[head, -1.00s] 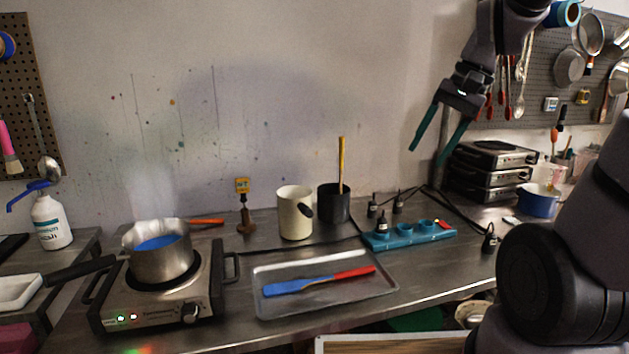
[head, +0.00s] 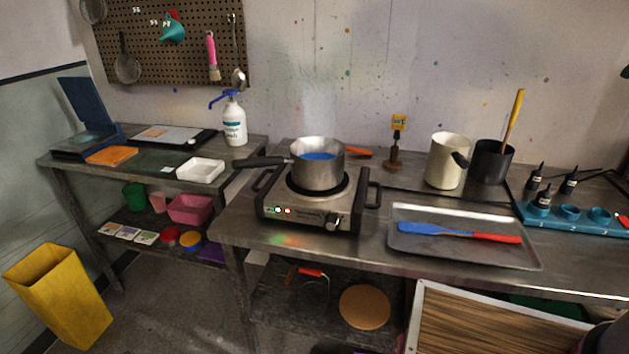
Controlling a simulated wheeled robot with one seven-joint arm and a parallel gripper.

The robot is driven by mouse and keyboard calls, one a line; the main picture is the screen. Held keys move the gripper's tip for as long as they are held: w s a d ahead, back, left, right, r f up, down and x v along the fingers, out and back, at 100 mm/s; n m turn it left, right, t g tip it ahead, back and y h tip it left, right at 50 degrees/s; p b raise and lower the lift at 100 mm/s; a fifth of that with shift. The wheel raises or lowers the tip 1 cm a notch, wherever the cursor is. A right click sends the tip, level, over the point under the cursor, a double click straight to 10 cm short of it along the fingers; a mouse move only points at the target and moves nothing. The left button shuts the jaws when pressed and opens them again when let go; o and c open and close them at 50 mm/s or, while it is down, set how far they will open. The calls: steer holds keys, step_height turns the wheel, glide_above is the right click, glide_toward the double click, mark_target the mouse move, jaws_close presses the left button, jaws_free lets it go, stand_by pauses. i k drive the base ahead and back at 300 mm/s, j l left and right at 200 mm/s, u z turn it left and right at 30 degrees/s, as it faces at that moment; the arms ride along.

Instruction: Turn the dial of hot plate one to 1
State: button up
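The hot plate (head: 302,214) stands on the steel bench near the middle of the head view. Its dial (head: 332,221) is a dark knob at the right of the front panel; its setting is too small to read. A green and a red light show at the left of that panel. A steel saucepan (head: 318,174) with blue contents sits on the burner, its black handle pointing left. My gripper is out of view. Only a small teal tip shows at the right edge, too little to judge.
A metal tray (head: 460,258) with a blue-and-red spatula (head: 455,232) lies right of the hot plate. A cream jug (head: 446,162) and black pot (head: 491,163) stand behind it. A framed panel (head: 480,325) leans below the bench front. A yellow bin (head: 60,300) stands at lower left.

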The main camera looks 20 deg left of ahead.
mark_target(332, 222)
steer(key=u, duration=1.25)
